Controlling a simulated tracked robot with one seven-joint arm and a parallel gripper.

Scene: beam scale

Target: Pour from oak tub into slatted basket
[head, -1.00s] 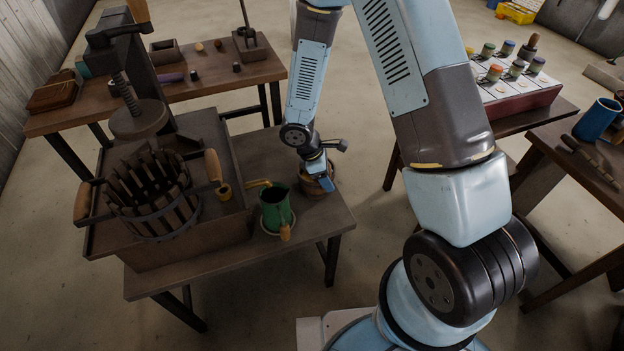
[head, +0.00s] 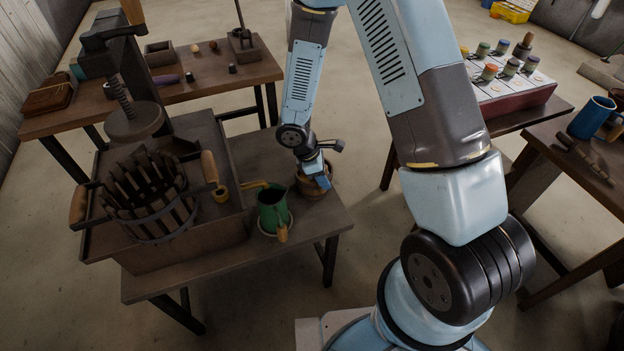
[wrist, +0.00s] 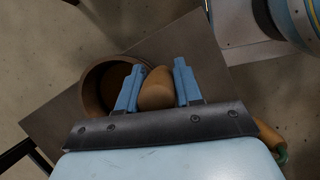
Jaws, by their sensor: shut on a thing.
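The oak tub (head: 313,191) is a round wooden vessel at the right end of the near table, partly hidden by my gripper (head: 318,174). In the wrist view the tub (wrist: 97,90) shows its open, dark round mouth left of the fingers; its contents cannot be made out. My gripper (wrist: 157,76) is shut on a rounded wooden part beside the mouth, apparently the tub's handle (wrist: 157,92). The tub looks upright and at table level; I cannot tell whether it touches the table. The slatted basket (head: 160,222) stands at left on a raised tray, ringed by dark upright slats.
A green jug (head: 273,209) with a yellow spout stands between tub and basket. A screw press (head: 135,123) rises behind the basket. A wooden handle (head: 209,167) stands up at the basket's right. Other tables with jars (head: 489,71) and a blue mug (head: 592,117) stand right.

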